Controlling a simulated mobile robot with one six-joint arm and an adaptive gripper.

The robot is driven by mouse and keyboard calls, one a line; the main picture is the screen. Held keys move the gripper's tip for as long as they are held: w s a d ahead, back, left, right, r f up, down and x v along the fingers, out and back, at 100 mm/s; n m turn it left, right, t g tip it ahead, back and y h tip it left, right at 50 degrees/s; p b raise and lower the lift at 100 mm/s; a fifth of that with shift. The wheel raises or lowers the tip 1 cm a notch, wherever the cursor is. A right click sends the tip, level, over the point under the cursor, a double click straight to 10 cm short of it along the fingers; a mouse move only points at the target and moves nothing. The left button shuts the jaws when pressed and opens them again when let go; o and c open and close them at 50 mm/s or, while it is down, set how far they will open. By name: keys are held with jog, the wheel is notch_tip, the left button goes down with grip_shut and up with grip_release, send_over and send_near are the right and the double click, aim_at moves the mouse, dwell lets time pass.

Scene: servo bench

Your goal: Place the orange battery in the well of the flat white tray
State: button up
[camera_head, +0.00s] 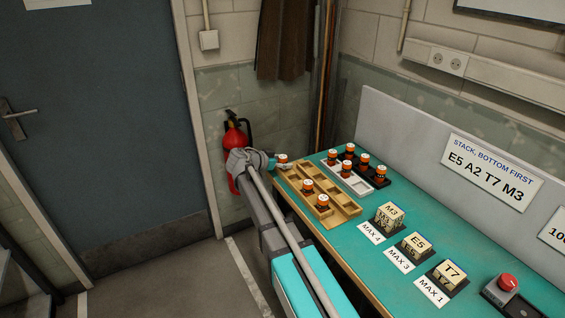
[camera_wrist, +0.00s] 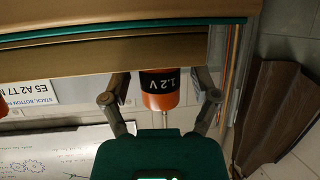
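My gripper (camera_head: 274,163) reaches over the near left corner of the wooden tray in the head view. An orange battery with a black band (camera_head: 283,159) is there at its tip. In the wrist view this battery (camera_wrist: 161,92), marked 1.2 V, lies between the two fingers of my gripper (camera_wrist: 163,82). Narrow gaps show on both sides, so the fingers look open around it.
The wooden tray (camera_head: 341,213) holds two more orange batteries (camera_head: 308,186). A black tray (camera_head: 381,183) with several batteries stands behind the white one. Lettered blocks (camera_head: 389,216) on black bases and a red button (camera_head: 507,282) are to the right. A fire extinguisher (camera_head: 236,138) hangs beside the bench.

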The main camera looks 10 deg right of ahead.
dwell(0.4)
jog(key=p+v, duration=0.5)
jog(key=v, duration=0.9)
jog(key=shift+d+r, duration=0.15)
